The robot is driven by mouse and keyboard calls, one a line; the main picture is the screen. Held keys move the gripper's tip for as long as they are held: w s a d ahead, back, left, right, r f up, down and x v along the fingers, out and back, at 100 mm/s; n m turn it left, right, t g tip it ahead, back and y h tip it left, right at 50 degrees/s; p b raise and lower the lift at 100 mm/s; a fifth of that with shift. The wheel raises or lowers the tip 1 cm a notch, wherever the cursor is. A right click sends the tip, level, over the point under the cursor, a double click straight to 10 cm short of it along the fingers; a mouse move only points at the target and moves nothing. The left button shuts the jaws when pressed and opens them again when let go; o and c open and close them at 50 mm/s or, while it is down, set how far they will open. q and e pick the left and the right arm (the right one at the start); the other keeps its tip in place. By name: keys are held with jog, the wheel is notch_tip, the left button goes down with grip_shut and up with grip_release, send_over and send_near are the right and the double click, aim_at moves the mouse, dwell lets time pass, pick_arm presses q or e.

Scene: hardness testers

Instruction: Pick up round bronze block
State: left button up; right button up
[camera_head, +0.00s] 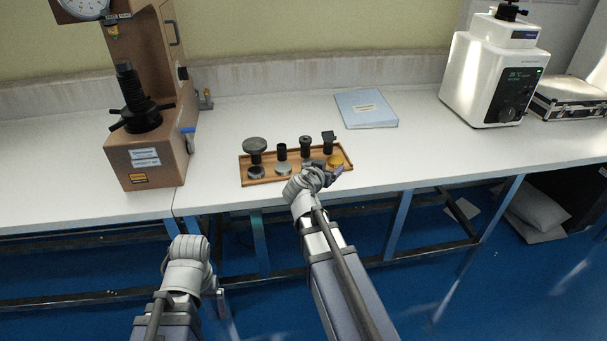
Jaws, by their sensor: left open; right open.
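The round bronze block (336,159) shows as a yellow-gold disc at the right end of the wooden tray (242,168). My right gripper (337,172) is open and lies right at the near side of the block. The wrist hides part of the tray's front, and I cannot tell whether the fingers touch the block. My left gripper (221,298) is open and empty, low in front of the table and well away from the tray.
Grey discs (256,172) and several dark fittings (255,147) share the tray. A brown hardness tester (145,160) stands to the left. A blue folder (365,108) lies behind the tray. A white tester (494,70) stands to the right. The tabletop between is clear.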

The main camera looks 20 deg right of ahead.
aim_at(336, 160)
jog(key=shift+w+a, duration=0.15)
jog(key=shift+w, duration=0.1)
jog(key=shift+f+b+x, duration=0.2)
jog(key=shift+b+x, duration=1.45)
jog(key=shift+x, duration=2.3)
pick_arm(q)
jog(key=f, duration=0.3)
jog(key=shift+a+f, duration=0.25)
pick_arm(e)
jog(key=shift+a+r, duration=0.1)
jog(key=shift+a, duration=0.05)
jog(key=shift+c, duration=0.4)
grip_shut()
